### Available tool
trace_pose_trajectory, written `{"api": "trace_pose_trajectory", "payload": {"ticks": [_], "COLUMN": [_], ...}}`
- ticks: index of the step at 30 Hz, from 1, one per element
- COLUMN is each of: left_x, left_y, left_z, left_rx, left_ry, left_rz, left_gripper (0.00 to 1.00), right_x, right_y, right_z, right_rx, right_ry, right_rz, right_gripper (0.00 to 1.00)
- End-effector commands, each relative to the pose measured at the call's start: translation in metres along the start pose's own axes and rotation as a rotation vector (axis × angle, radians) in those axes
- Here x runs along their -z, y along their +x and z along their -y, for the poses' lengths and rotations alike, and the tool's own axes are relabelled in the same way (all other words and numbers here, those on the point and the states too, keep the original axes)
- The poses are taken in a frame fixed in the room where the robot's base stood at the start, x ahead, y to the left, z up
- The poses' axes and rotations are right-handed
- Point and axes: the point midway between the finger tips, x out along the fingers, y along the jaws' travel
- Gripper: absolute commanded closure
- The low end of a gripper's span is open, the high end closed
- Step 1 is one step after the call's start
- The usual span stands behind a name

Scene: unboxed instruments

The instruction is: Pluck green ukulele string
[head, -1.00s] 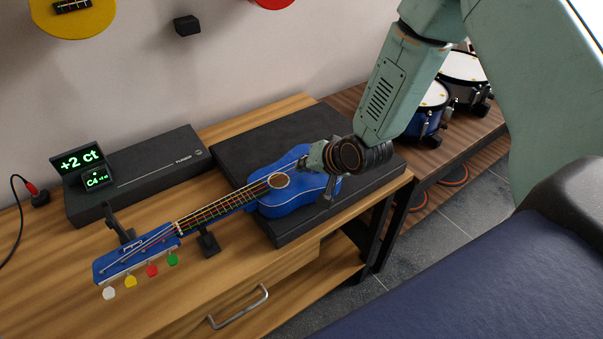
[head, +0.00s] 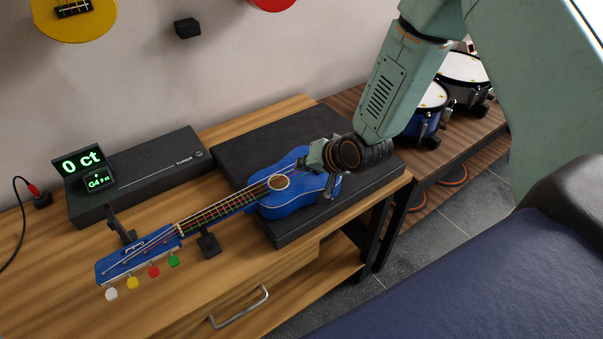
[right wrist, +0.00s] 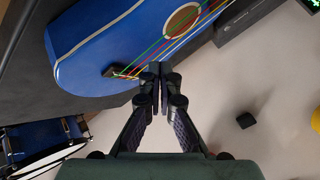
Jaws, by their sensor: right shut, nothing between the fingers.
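The blue ukulele (head: 290,193) lies face up, its body on a dark pad and its headstock toward the left. Its green string (right wrist: 148,50) runs from the bridge (right wrist: 122,73) past the sound hole in the right wrist view. Red and yellow strings run beside it. The green peg (head: 173,260) is nearest the neck. My right gripper (head: 325,180) is over the ukulele body near the bridge end. Its fingertips (right wrist: 160,70) are shut with nothing between them, beside the strings on the yellow side. Whether they touch a string, I cannot tell. My left gripper is not in view.
A black tuner (head: 150,172) stands behind the neck; its screen (head: 82,163) reads 0 ct, and a small display reads G4. A neck support (head: 208,243) holds the neck. Drums (head: 430,100) stand at the right. The wooden table (head: 225,275) is bare in front.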

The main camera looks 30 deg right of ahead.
Motion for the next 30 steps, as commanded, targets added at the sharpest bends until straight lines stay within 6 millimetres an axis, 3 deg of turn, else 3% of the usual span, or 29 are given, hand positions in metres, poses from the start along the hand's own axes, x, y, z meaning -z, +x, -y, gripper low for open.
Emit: {"api": "trace_pose_trajectory", "payload": {"ticks": [5, 22, 30], "left_x": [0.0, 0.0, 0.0], "left_y": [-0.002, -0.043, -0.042], "left_z": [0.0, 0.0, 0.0], "left_rx": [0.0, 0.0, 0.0], "left_ry": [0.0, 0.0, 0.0], "left_rz": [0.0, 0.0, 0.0], "left_gripper": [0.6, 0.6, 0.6], "right_x": [0.002, 0.026, 0.025], "right_y": [-0.002, -0.035, -0.035], "right_z": [0.002, 0.026, 0.025], "right_rx": [0.0, 0.001, 0.0], "right_ry": [0.0, 0.0, 0.0], "right_rz": [0.0, -0.001, 0.0], "right_gripper": [1.0, 1.0, 1.0]}}
